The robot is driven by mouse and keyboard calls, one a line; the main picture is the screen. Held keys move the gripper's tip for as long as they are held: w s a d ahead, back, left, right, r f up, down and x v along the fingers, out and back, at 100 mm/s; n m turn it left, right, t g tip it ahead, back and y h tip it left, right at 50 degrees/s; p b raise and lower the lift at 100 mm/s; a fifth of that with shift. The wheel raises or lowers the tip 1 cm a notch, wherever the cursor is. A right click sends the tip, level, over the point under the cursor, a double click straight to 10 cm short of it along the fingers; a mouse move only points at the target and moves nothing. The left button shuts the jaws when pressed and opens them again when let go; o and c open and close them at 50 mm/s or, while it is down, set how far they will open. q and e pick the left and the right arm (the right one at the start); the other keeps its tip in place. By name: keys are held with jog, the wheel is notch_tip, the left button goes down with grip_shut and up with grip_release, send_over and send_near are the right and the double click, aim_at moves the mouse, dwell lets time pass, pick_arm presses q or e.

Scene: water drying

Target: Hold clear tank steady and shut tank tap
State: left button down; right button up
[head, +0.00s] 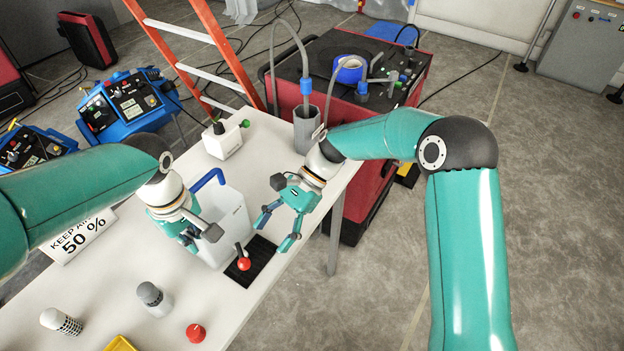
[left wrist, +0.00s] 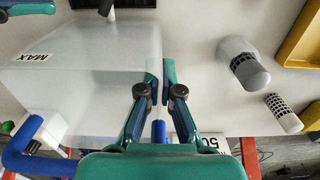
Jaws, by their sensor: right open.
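The clear tank (head: 232,215) is a translucent white box standing on the white table, with a blue pipe (head: 208,180) at its top. The left wrist view shows its pale wall (left wrist: 90,85) and a MAX label. The tank tap (head: 243,263), a lever with a red ball, shows at the tank's near right foot, over a black drip grille (head: 258,254). My left gripper (head: 203,238) is at the tank's near side; in the left wrist view its fingers (left wrist: 160,85) are shut around the tank's wall edge. My right gripper (head: 275,230) is open and empty, right of the tank above the grille.
A grey-capped bottle (head: 153,298), a white shaker (head: 60,321), a red cone (head: 196,333) and a yellow tray (head: 121,344) are at the table's near part. A white box (head: 226,138) and a grey beaker (head: 306,130) stand at the far end. A red machine (head: 400,120) is behind.

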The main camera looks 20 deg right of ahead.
jog(key=shift+n+g, duration=0.4)
jog(key=w+d, duration=0.2)
jog(key=d, duration=0.1)
jog(key=w+d, duration=0.1)
jog(key=shift+d+f, duration=0.3)
jog(key=shift+d, duration=0.05)
jog(key=v, duration=0.7)
jog(key=shift+w+r, duration=0.15)
jog(key=shift+r, duration=0.15)
jog(key=shift+v, duration=0.85)
